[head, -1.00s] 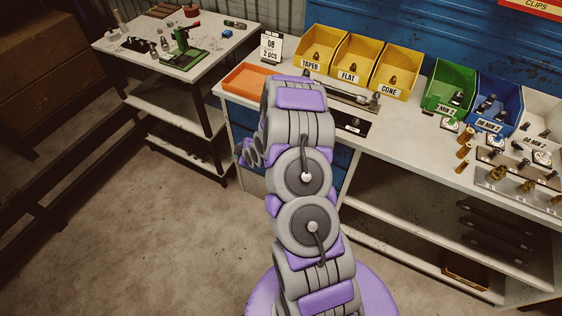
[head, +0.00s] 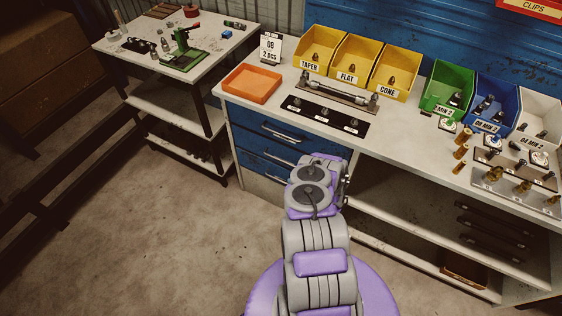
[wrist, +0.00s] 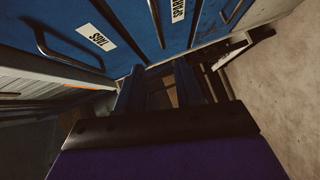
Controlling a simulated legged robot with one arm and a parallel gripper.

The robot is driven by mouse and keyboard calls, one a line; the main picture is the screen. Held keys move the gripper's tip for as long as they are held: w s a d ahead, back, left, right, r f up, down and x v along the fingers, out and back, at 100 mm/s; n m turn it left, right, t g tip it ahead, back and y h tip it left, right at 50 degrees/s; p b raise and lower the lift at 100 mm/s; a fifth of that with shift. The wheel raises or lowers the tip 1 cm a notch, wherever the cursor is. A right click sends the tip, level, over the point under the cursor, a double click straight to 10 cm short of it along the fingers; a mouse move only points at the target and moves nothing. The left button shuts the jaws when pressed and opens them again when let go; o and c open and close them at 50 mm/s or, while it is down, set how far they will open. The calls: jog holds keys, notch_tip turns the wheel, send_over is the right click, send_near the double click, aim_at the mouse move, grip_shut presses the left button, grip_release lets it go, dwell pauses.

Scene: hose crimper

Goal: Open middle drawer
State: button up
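The blue drawer unit stands under the left end of the workbench. In the head view its top drawer handle (head: 281,133) and the middle drawer handle (head: 279,159) show, and the lower part is partly covered by my arm. The drawers look closed. In the wrist view, blue drawer fronts carry a white label reading JIGS (wrist: 97,37) and a second, cropped label (wrist: 177,10), with dark bar handles beside them. My gripper (wrist: 160,84) has two fingers apart with nothing between them, close to the drawer fronts and not visibly on a handle. In the head view my arm hides it.
The workbench top (head: 235,105) holds an orange tray (head: 252,84), yellow bins (head: 355,58) and a black mat with small parts (head: 325,116). Open shelves (head: 420,235) lie right of the drawers. A side table (head: 150,72) stands left. The floor in front is clear.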

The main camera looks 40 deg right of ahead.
jog(key=s, duration=0.1)
jog(key=b, duration=0.3)
send_near(281, 161)
jog(key=x, duration=1)
jog(key=shift+w+d+f, duration=0.1)
jog(key=shift+d+f, duration=0.05)
jog(key=shift+f, duration=0.15)
grip_shut()
